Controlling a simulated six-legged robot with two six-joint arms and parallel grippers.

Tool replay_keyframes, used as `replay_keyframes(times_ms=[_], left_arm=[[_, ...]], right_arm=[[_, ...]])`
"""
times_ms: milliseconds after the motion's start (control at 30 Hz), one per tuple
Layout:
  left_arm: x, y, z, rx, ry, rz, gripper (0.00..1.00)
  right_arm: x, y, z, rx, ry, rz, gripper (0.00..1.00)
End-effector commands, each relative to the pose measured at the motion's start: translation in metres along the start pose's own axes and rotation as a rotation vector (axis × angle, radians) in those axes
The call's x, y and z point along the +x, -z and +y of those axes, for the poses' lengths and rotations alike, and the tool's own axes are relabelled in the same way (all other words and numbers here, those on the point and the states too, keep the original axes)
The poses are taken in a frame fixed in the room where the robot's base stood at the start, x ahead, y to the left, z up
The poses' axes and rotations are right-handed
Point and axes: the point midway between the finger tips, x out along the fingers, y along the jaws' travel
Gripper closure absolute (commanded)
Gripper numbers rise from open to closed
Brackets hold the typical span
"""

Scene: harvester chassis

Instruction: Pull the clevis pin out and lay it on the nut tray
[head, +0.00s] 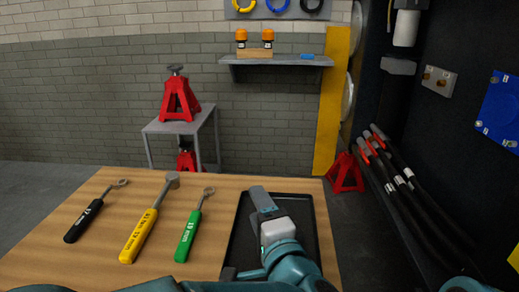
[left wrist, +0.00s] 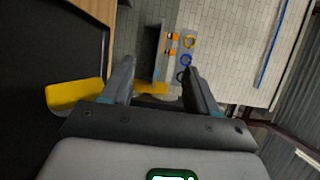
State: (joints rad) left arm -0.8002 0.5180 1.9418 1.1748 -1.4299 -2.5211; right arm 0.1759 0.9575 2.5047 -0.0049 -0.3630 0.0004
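A black shallow tray (head: 304,238), which I take as the nut tray, lies on the wooden table and looks empty where it is not covered. My left gripper (head: 262,197) is above this tray in the head view, pointing away towards the back wall. In the left wrist view its two fingers (left wrist: 158,70) stand apart with nothing between them. I cannot pick out the clevis pin in either view. My right gripper is not in view; only a bit of teal arm shows at the lower right edge.
A black (head: 82,220), a yellow (head: 142,232) and a green-handled tool (head: 188,235) lie left of the tray. The dark chassis panel (head: 445,150) on the right carries hoses (head: 400,172) and a small bracket (head: 439,80). A red jack stand (head: 345,173) stands behind the table.

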Motion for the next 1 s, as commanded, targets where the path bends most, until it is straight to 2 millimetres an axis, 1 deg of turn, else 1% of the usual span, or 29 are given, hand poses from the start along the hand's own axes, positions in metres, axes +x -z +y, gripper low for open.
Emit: replay_keyframes(times_ms=[33, 100, 300, 400, 500, 600, 1000], left_arm=[[0.0, 0.0, -0.022, -0.005, 0.001, 0.0, 0.41], [0.0, 0.0, -0.041, -0.004, 0.001, -0.001, 0.41], [0.0, 0.0, -0.09, -0.003, 0.0, 0.0, 0.41], [0.0, 0.0, -0.107, -0.002, 0.0, 0.0, 0.41], [0.0, 0.0, -0.118, 0.0, -0.001, -0.001, 0.41], [0.0, 0.0, -0.123, 0.001, -0.001, -0.001, 0.41], [0.0, 0.0, -0.124, 0.001, -0.001, 0.0, 0.41]], right_arm=[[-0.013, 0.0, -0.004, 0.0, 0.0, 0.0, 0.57], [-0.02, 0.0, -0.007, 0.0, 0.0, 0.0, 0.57], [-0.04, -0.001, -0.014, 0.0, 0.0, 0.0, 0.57], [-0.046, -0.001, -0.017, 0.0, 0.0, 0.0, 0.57], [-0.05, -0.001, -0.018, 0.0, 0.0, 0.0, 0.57], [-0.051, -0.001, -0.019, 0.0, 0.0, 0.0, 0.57], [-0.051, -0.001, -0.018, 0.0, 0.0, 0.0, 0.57]])
